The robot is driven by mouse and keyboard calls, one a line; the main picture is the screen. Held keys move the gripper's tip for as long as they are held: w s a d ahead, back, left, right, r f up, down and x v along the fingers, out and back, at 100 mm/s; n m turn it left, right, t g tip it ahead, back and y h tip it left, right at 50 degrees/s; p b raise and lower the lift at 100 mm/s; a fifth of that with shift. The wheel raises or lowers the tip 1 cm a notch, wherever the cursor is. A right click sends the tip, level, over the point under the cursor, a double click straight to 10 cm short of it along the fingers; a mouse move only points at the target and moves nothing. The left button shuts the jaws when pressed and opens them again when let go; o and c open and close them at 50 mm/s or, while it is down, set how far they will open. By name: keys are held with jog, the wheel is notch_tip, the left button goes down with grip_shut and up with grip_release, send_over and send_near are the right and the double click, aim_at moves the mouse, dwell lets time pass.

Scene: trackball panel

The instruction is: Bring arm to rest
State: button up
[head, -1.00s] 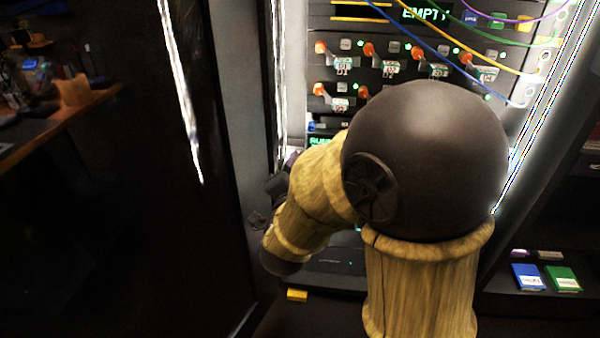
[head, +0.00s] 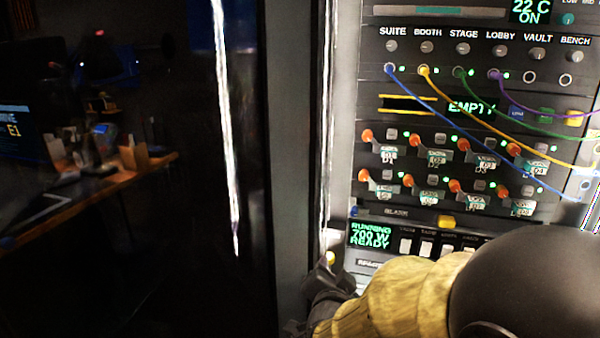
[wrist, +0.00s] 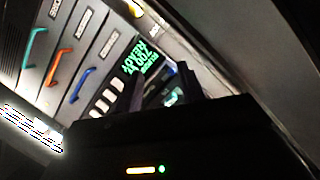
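My arm crosses the lower right of the head view, in front of the rack panel (head: 455,222). My gripper is a dark shape (head: 326,278) at the panel's lower left edge, by the display reading "RUNNING 700 W READY" (head: 370,236). In the wrist view, my gripper (wrist: 162,88) shows two dark fingers standing apart with a gap between them. I see nothing held between them. The green display (wrist: 137,56) lies just beyond the fingers, upside down in that view. Whether the fingertips touch the panel, I cannot tell. My arm hides the panel's lower right.
Blue, yellow, green and purple cables (head: 455,118) hang across the panel's upper part. Orange-tipped switches (head: 368,136) stick out in two rows below. Coloured handles (wrist: 58,65) show at left in the wrist view.

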jog(key=s+d+f+n+g+y+p, duration=0.1)
jog(key=s+d+f+n+g+p, duration=0.2)
jog(key=s+d+f+n+g, duration=0.25)
jog(key=s+d+f+n+g+y+p, duration=0.15)
jog(key=s+n+g, duration=0.25)
jog(key=s+g, duration=0.4)
notch_tip(320, 180, up, 36)
jog(key=t+p, duration=0.1)
jog(key=p, duration=3.6)
jog(key=shift+p, duration=0.4)
jog(key=shift+s, duration=0.2)
